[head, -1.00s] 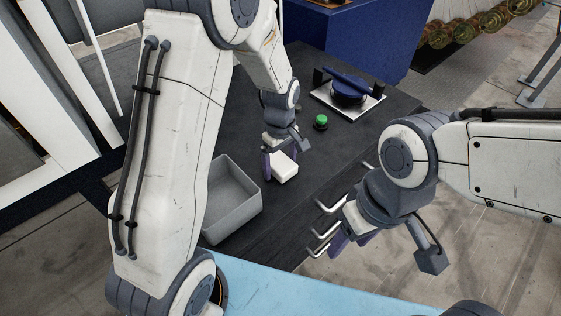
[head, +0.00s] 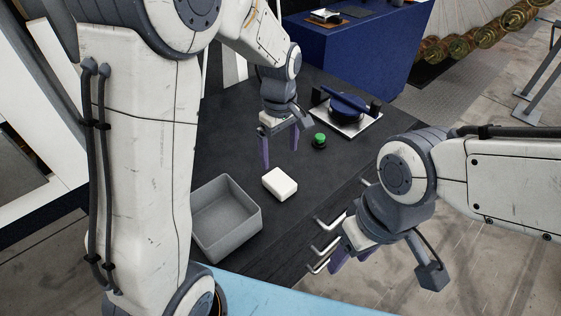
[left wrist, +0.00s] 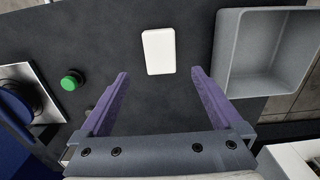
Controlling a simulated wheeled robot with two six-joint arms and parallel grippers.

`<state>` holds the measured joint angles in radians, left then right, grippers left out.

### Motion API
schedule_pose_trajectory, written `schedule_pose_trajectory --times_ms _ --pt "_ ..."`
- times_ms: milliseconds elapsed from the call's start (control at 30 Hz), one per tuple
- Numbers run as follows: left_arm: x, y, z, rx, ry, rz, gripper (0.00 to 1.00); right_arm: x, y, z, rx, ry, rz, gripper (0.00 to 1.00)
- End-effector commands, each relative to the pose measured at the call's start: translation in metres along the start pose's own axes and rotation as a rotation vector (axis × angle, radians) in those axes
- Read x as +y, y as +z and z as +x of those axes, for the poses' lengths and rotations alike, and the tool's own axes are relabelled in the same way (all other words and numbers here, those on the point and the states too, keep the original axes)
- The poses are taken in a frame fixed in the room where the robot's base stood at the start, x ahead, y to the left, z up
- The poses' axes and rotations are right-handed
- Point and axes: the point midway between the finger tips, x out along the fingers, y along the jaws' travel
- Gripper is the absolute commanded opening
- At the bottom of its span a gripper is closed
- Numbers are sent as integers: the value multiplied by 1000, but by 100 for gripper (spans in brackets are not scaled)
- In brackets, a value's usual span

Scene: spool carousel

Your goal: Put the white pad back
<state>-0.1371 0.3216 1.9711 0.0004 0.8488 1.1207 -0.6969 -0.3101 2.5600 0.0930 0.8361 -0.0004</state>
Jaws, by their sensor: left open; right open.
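The white pad (head: 280,184) lies flat on the dark table, just right of a grey open bin (head: 228,222). In the left wrist view the pad (left wrist: 158,51) lies beyond my fingertips, with clear table between them and it. My left gripper (head: 279,155) is open and empty, above the table and behind the pad; its two purple fingers also show in the left wrist view (left wrist: 160,82). The bin (left wrist: 262,50) is at the right there and looks empty. My right gripper (head: 347,262) is open and empty, near the table's right edge, beside the metal handles.
A green button (head: 319,141) sits behind the pad. A blue spool device on a white plate (head: 347,112) stands at the back right of the table. Metal handles (head: 325,245) stick out from the table's side. Bare table lies around the pad.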

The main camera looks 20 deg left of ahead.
Motion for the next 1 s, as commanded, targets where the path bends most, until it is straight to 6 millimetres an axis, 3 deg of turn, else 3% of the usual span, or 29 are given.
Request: schedule_pose_trajectory --times_ms 133,267,400,533,733,1000 --pt "-5 22 -12 -2 7 120 100 0 0 -1 0 0 0 57" --pt "-24 74 -27 -8 26 435 100 0 0 -1 0 0 0 57" --pt "-65 136 -38 -13 52 879 100 0 0 0 0 0 0 57" --pt "-105 174 -40 -16 74 1241 100 0 0 0 0 0 0 57" --pt "-144 199 -36 -18 95 1567 100 0 0 0 0 0 0 57" --pt "-150 202 -35 -18 98 1624 100 0 0 0 0 0 0 57"
